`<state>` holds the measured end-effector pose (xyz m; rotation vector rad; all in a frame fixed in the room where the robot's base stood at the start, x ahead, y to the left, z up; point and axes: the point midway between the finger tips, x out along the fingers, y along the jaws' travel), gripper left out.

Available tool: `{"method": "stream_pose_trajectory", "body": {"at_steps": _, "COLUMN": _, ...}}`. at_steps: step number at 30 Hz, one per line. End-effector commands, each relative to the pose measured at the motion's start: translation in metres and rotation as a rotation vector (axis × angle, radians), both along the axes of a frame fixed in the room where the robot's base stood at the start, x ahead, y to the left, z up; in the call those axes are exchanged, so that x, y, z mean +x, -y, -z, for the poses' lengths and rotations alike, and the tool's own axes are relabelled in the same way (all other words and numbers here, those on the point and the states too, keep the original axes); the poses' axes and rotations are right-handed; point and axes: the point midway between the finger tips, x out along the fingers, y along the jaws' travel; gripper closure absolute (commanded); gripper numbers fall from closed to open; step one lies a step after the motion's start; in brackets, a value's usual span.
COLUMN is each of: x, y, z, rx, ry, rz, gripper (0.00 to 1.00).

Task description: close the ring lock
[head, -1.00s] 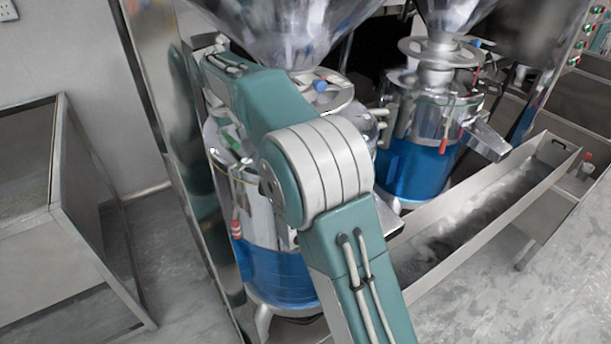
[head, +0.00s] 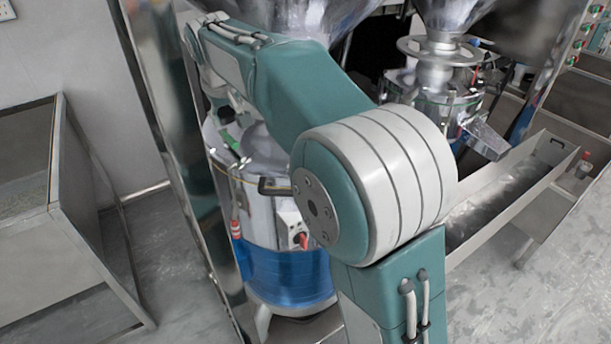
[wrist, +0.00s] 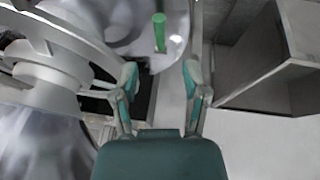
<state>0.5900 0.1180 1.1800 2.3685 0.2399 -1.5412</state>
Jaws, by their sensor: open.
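The near grinder (head: 288,215) is a shiny metal drum with a blue band low down. A green lever (head: 230,142) sticks out at its upper left, and it also shows in the wrist view (wrist: 159,32) at top centre. I cannot clearly make out the ring that it belongs to. My gripper (wrist: 160,84) is open and empty, with its two green-padded fingers spread. In the wrist view the lever appears beyond the gap between the fingertips, apart from them. In the head view my own arm hides part of the grinder, and my fingers cannot be made out.
A second grinder (head: 432,95) stands behind to the right, beside a long metal trough (head: 505,195). A steel-framed bin (head: 55,215) stands at the left. A large hopper (head: 290,20) hangs over the near grinder. The floor between bin and grinder is clear.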

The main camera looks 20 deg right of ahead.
Motion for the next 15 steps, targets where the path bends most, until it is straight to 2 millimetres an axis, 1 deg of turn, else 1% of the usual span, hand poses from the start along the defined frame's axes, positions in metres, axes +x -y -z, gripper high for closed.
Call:
{"method": "stream_pose_trajectory", "body": {"at_steps": 1, "x": -0.005, "y": 0.002, "z": -0.008, "rx": 0.002, "ry": 0.003, "rz": 0.002, "gripper": 0.42}}
{"method": "stream_pose_trajectory", "body": {"at_steps": 6, "x": -0.031, "y": 0.018, "z": -0.014, "rx": 0.016, "ry": 0.007, "rz": 0.025, "gripper": 0.42}}
{"method": "stream_pose_trajectory", "body": {"at_steps": 15, "x": -0.075, "y": 0.041, "z": -0.021, "rx": 0.041, "ry": 0.015, "rz": 0.064, "gripper": 0.42}}
